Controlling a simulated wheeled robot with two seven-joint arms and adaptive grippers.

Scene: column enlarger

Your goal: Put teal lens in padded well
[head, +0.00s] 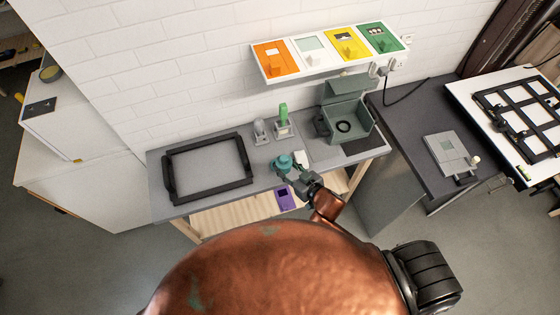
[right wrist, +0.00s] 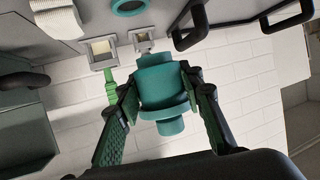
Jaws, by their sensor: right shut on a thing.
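The teal lens (head: 283,161) is a stepped round piece at the front middle of the grey bench. My right gripper (head: 291,172) is shut on it. In the right wrist view the lens (right wrist: 162,85) sits between the two green-padded fingers, its narrow end toward the wrist. I cannot tell its exact height above the bench. A grey-green case (head: 364,123) with its lid raised stands to the right; a dark ring (head: 343,126) shows inside it and may be the padded well. My left gripper is not in view.
Two small grey stands, one (head: 261,132) empty-looking and one (head: 284,129) with a green piece, stand behind the lens. A black frame (head: 207,168) lies left. A shelf of coloured panels (head: 330,52) hangs above. A teal ring (right wrist: 130,5) shows in the right wrist view.

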